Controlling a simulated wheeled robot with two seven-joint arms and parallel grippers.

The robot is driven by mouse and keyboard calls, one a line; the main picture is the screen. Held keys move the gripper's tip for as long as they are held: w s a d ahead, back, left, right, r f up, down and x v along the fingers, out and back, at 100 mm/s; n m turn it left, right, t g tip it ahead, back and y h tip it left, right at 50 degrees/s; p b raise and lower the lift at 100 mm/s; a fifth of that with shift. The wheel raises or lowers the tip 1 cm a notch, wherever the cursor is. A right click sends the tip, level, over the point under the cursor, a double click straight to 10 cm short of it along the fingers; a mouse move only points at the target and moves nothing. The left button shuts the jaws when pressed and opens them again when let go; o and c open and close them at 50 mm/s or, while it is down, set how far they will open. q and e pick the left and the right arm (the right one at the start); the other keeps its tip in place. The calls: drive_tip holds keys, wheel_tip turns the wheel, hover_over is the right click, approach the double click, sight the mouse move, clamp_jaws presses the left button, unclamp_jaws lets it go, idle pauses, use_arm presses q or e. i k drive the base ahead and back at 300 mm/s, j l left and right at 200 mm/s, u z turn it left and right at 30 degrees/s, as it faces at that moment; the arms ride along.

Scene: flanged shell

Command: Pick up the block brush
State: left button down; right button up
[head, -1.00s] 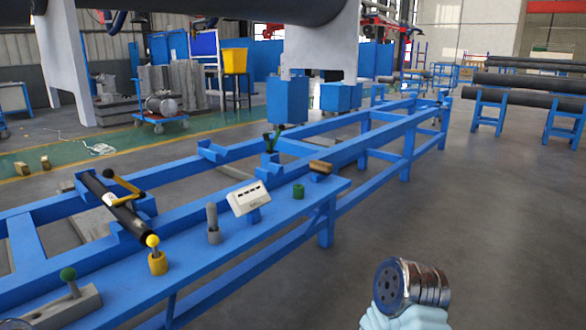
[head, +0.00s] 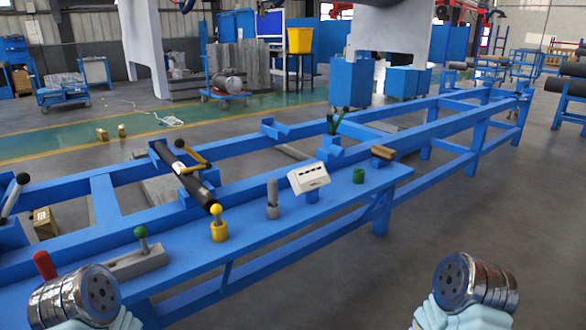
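The block brush (head: 383,152) is a small tan-brown block with a darker underside. It lies near the far right end of the blue bench shelf (head: 265,228), behind a small green cup-like piece. Its bristles are too small to make out. Neither gripper's fingers show in the head view. Only a metal-ended part of each of my arms shows, at the bottom left and bottom right, well short of the brush.
Along the shelf stand a green cup (head: 358,175), a white tilted box (head: 308,178), a grey cylinder (head: 272,198), a yellow-knobbed piece (head: 218,225) and a green-knobbed grey block (head: 138,255). A dark pipe (head: 185,178) lies across the frame. Floor at right is clear.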

sight(387, 155)
drive_tip(key=l+z, duration=0.1)
drive_tip(key=z, duration=0.3)
drive_tip(key=i+z, duration=0.1)
drive_tip(key=z, duration=0.3)
drive_tip(key=i+z, duration=0.1)
drive_tip(key=z, duration=0.3)
drive_tip(key=l+z, duration=0.1)
drive_tip(key=z, duration=0.3)
drive_tip(key=i, duration=2.55)
drive_tip(key=i+u, duration=0.1)
drive_tip(key=i, duration=0.45)
drive_tip(key=i+l, duration=0.1)
drive_tip(key=i, duration=0.4)
drive_tip(key=i+l+u, duration=0.15)
drive_tip(key=i, duration=0.4)
drive_tip(key=i+u, duration=0.1)
drive_tip(key=i, duration=0.4)
drive_tip(key=i+l+u, duration=0.1)
drive_tip(key=u, duration=2.7)
